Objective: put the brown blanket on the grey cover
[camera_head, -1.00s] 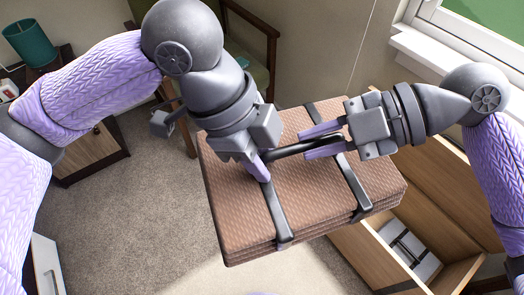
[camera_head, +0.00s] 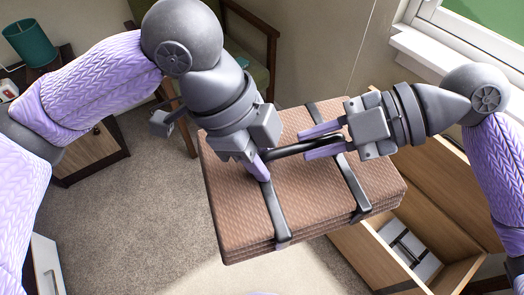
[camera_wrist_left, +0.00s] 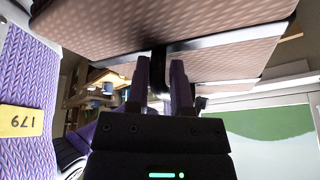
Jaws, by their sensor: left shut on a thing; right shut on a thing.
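The brown blanket (camera_head: 315,210) is a thick folded bundle with two dark straps and a dark carry handle (camera_head: 295,147) on top. It hangs in the air in the middle of the head view, slightly tilted. My left gripper (camera_head: 258,168) is shut on the left end of the handle, its grip partly hidden by the wrist. My right gripper (camera_head: 310,142) is shut on the handle from the right. The left wrist view shows the blanket (camera_wrist_left: 150,22) and my left fingers (camera_wrist_left: 165,85) on the dark handle. A light grey bundle with dark straps (camera_head: 428,262), possibly the grey cover, lies in an open wooden box.
The open wooden box (camera_head: 455,195) stands below and right of the blanket. A window sill (camera_head: 440,60) is at upper right. A chair (camera_head: 262,50) stands behind, and a wooden cabinet (camera_head: 92,160) and teal lamp (camera_head: 30,42) are at left. Carpet (camera_head: 140,220) at lower left is clear.

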